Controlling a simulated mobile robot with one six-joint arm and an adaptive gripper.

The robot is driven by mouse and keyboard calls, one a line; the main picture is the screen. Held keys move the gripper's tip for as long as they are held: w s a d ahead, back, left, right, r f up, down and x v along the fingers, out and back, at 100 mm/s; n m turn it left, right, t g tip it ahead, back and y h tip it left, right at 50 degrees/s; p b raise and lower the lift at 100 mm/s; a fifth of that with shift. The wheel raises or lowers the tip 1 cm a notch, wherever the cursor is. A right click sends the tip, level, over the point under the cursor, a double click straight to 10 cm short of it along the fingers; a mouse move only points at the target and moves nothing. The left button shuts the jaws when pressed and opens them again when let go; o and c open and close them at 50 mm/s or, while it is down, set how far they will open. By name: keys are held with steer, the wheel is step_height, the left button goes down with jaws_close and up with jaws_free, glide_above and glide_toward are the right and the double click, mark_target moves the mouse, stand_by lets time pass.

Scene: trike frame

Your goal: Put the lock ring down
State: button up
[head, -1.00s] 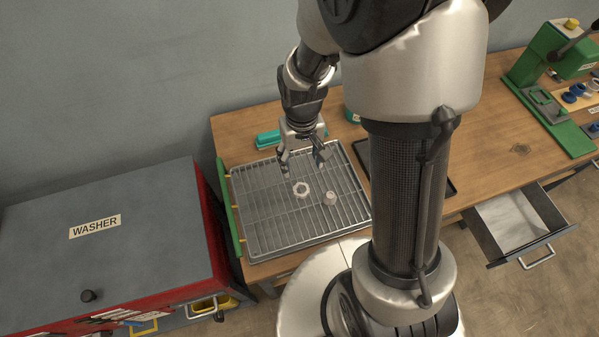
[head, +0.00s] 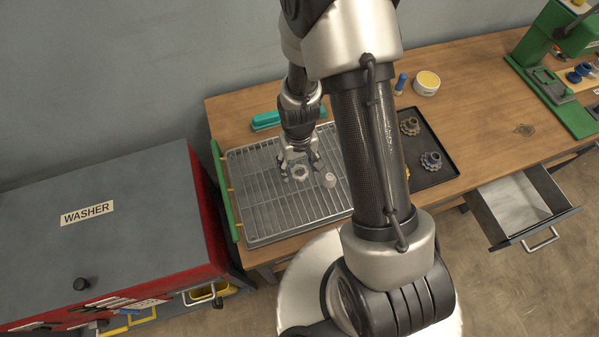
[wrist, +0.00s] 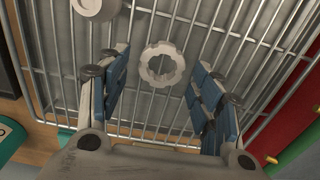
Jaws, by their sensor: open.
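The lock ring (head: 300,179) is a pale, notched ring lying flat on the wire rack (head: 262,219). In the wrist view the lock ring (wrist: 147,66) shows between the fingertips, with gaps on both sides. My gripper (head: 299,170) is open and empty, pointing down over the ring. The blue-padded fingers of my gripper (wrist: 160,68) are spread apart and do not appear to touch it. How far the fingertips are above the rack is hard to tell.
A small pale cylindrical part (head: 329,180) stands on the rack close to the ring. A dark tray (head: 434,172) with gears lies to the right, partly behind my arm. A teal object (head: 266,121) lies behind the rack. The washer (head: 110,220) stands left. The rack's front is clear.

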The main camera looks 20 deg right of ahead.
steer(key=c, duration=1.3)
